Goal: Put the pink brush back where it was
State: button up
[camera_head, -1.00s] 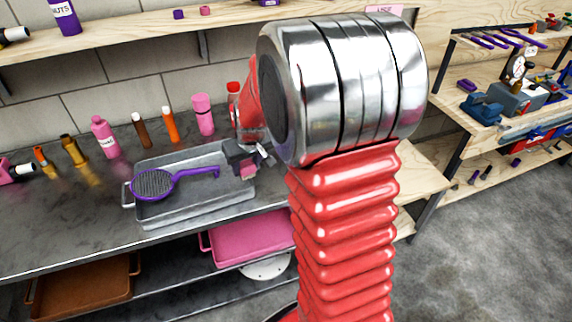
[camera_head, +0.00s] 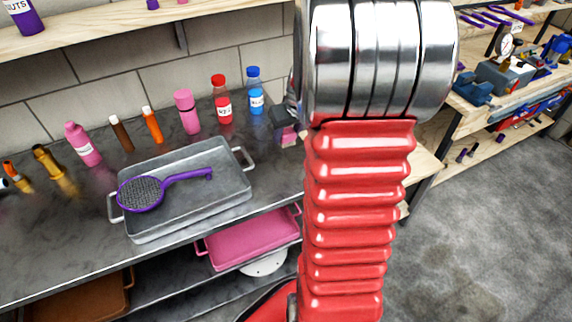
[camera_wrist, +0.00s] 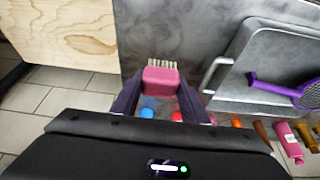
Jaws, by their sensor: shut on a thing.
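The pink brush (camera_wrist: 161,80), a small pink block with pale bristles, is between the fingers of my gripper (camera_wrist: 158,98) in the wrist view. My gripper is shut on it, with the bristles pointing away from the wrist. In the head view my gripper (camera_head: 286,125) is partly hidden behind my arm, and a bit of the pink brush (camera_head: 288,136) shows just below it. It is over the right part of the dark counter (camera_head: 285,175), to the right of the grey metal tray (camera_head: 243,208). I cannot tell whether the brush touches the counter.
A purple strainer (camera_head: 140,194) lies in the tray. Several bottles stand along the wall, including a red-capped one (camera_head: 222,100) and a blue one (camera_head: 255,92) near my gripper. A pink tray (camera_head: 255,242) sits on the lower shelf. A wooden workbench (camera_head: 450,115) stands at right.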

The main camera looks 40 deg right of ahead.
aim_at(288, 145)
jog(key=shift+f, duration=0.1)
jog(key=shift+f, duration=3.05)
jog(key=shift+f, duration=1.9)
jog(key=o, duration=1)
jog(key=shift+c, duration=0.2)
